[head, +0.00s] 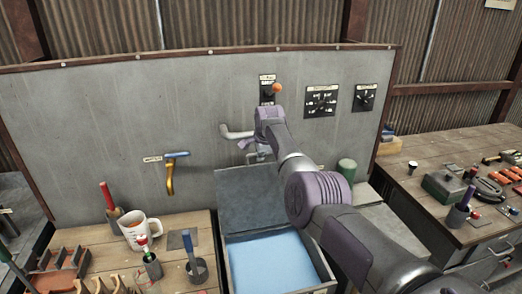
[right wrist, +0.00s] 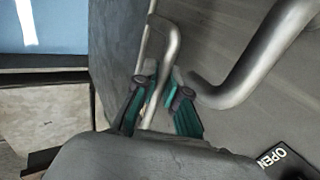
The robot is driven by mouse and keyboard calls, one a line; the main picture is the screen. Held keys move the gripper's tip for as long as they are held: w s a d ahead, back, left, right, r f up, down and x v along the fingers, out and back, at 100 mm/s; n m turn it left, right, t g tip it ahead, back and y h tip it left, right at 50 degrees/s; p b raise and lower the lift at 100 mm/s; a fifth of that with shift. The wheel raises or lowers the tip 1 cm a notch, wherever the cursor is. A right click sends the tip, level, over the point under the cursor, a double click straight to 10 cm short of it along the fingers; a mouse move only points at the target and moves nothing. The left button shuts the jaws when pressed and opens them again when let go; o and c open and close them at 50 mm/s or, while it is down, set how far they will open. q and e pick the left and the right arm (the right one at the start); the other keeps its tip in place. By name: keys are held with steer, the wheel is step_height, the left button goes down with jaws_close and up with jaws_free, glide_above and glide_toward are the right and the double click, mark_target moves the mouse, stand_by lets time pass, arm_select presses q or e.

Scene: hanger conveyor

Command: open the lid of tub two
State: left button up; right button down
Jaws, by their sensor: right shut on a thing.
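The tub (head: 275,262), with light blue inside, stands open at the lower middle of the head view. Its grey lid (head: 245,195) stands raised at the tub's back, near the wall panel. The lid also shows in the right wrist view (right wrist: 115,50), with a bent metal handle (right wrist: 170,45) at its edge. My right gripper (head: 260,154) is at the lid's top edge, mostly hidden behind my arm. In the right wrist view its teal fingers (right wrist: 163,82) are shut on the lid handle. No number on the tub is readable. My left gripper is not in view.
A thick bent pipe (head: 237,132) juts from the wall panel (head: 105,115) close to my right gripper. A lever with an orange knob (head: 277,88) is above. A mug (head: 140,232) and tools stand on the left bench (head: 205,222). A cluttered bench (head: 410,165) is at right.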

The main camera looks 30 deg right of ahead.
steer(key=shift+s+f, duration=0.2)
steer(key=shift+f, duration=0.15)
steer(key=c, duration=1.3)
jaws_free()
steer(key=shift+o, duration=0.5)
steer(key=shift+w, duration=0.15)
steer(key=shift+r, duration=0.15)
steer(key=shift+s+r, duration=0.25)
steer(key=shift+r, duration=0.4)
steer(key=v, duration=1)
steer(key=shift+s, duration=0.2)
